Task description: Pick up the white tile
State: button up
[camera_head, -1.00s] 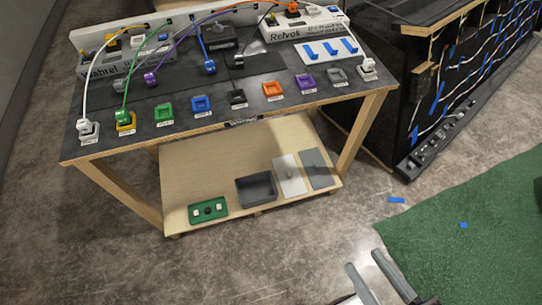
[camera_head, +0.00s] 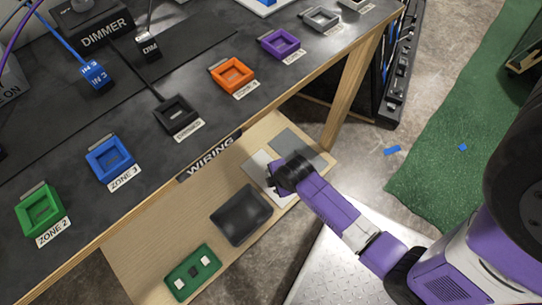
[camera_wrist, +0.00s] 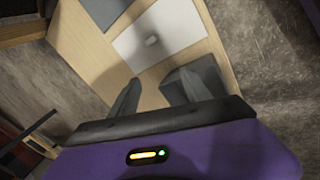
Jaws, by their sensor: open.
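The white tile (camera_head: 257,163) lies flat on the lower wooden shelf of the wiring table, between a grey tile and a dark tray. The height above the tile is hard to tell.
The dark tray (camera_head: 241,215) and a green board (camera_head: 192,273) sit left on the shelf (camera_head: 150,230). The tabletop (camera_head: 190,60) overhangs above, and a table leg (camera_head: 350,85) stands to the right.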

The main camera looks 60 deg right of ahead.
jog(key=w+d+f+n+g+b, duration=0.1)
jog(key=d+f+b, duration=0.1)
jog(key=f, duration=0.1)
jog(key=w+d+f+n+g+y+b, duration=0.1)
jog(key=w+d+f+b, duration=0.1)
jog(key=f+b, duration=0.1)
jog(key=w+d+f+n+g+b, duration=0.1)
jog(key=w+d+f+n+b, duration=0.1)
jog(key=f, duration=0.1)
jog(key=shift+w+d+g+y, duration=0.2)
jog(key=shift+g+y, duration=0.1)
jog(key=shift+g, duration=0.1)
jog(key=f+b, duration=0.4)
jog(key=f, duration=0.1)
jog(key=f+b, duration=0.1)
jog(key=f, duration=0.1)
jog(key=shift+d+f+b, duration=0.2)
jog(key=shift+d+b, duration=0.1)
jog(key=shift+b, duration=0.1)
jog(key=shift+r, duration=0.1)
grip_shut()
